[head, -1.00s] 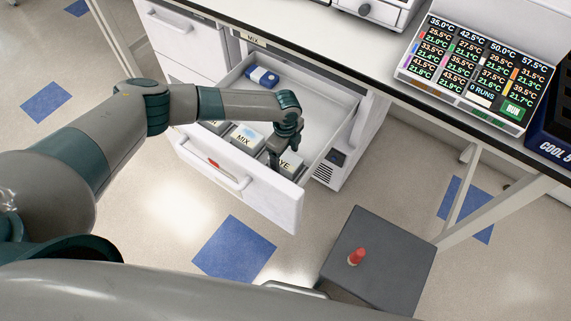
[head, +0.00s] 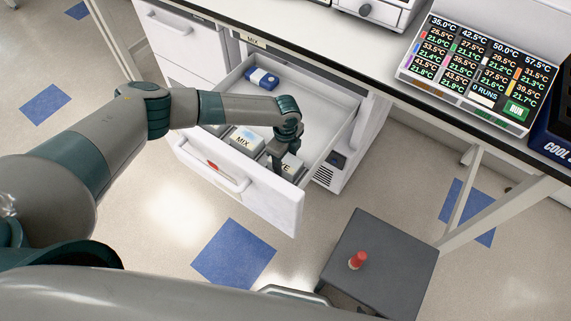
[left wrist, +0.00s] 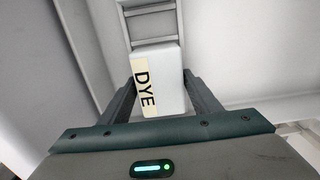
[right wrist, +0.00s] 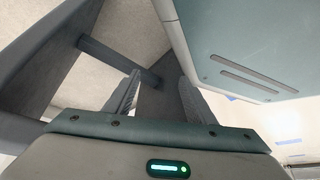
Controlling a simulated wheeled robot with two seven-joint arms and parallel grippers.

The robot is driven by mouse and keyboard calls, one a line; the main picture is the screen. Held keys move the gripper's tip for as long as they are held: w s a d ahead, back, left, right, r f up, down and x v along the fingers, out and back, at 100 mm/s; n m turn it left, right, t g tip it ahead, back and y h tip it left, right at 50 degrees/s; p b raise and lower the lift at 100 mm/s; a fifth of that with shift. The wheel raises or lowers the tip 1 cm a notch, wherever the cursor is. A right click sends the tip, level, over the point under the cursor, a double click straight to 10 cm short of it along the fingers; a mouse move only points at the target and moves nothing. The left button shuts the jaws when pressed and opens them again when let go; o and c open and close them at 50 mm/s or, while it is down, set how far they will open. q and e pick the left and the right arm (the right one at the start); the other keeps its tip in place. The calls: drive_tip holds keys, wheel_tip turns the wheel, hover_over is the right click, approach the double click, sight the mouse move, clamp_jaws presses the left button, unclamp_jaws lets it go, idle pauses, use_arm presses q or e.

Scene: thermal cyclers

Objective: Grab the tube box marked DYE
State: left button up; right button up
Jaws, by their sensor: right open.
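The white tube box marked DYE (left wrist: 158,82) stands in the open drawer, its black-on-cream label showing in the left wrist view. In the head view the DYE box (head: 291,166) is partly hidden by my left gripper (head: 273,160). In the left wrist view the fingers of my left gripper (left wrist: 160,92) lie on both sides of the box, close to its walls; whether they press on it I cannot tell. My right gripper (right wrist: 158,85) is open and empty in the right wrist view, away from the drawer.
A box marked MIX (head: 243,140) stands left of the DYE box in the drawer (head: 240,198). A blue box (head: 262,77) lies at the drawer's back. The bench (head: 310,40) overhangs behind.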

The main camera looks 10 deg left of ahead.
sight(285, 160)
use_arm(q)
drive_tip(key=c, duration=0.7)
drive_tip(key=shift+r, duration=0.1)
drive_tip(key=shift+c, duration=0.2)
use_arm(e)
drive_tip(key=shift+s, duration=0.1)
use_arm(q)
drive_tip(key=shift+r+p, duration=0.25)
drive_tip(key=shift+p, duration=0.05)
wheel_tip(285, 160, up, 5)
drive_tip(key=p, duration=0.4)
drive_tip(key=shift+f, duration=0.1)
wheel_tip(285, 160, up, 3)
drive_tip(key=shift+f+p, duration=0.2)
drive_tip(key=shift+p, duration=1.05)
drive_tip(key=shift+r+p, duration=0.8)
drive_tip(key=shift+r, duration=0.2)
use_arm(e)
drive_tip(key=s+d+r+g, duration=0.1)
drive_tip(key=s+d+g, duration=0.1)
drive_tip(key=s, duration=0.5)
drive_tip(key=s+d+r+g+h, duration=0.1)
drive_tip(key=s+d, duration=0.3)
drive_tip(key=s, duration=0.4)
drive_tip(key=shift+s+r+g, duration=0.2)
drive_tip(key=shift+r+g, duration=0.15)
drive_tip(key=shift+g, duration=0.35)
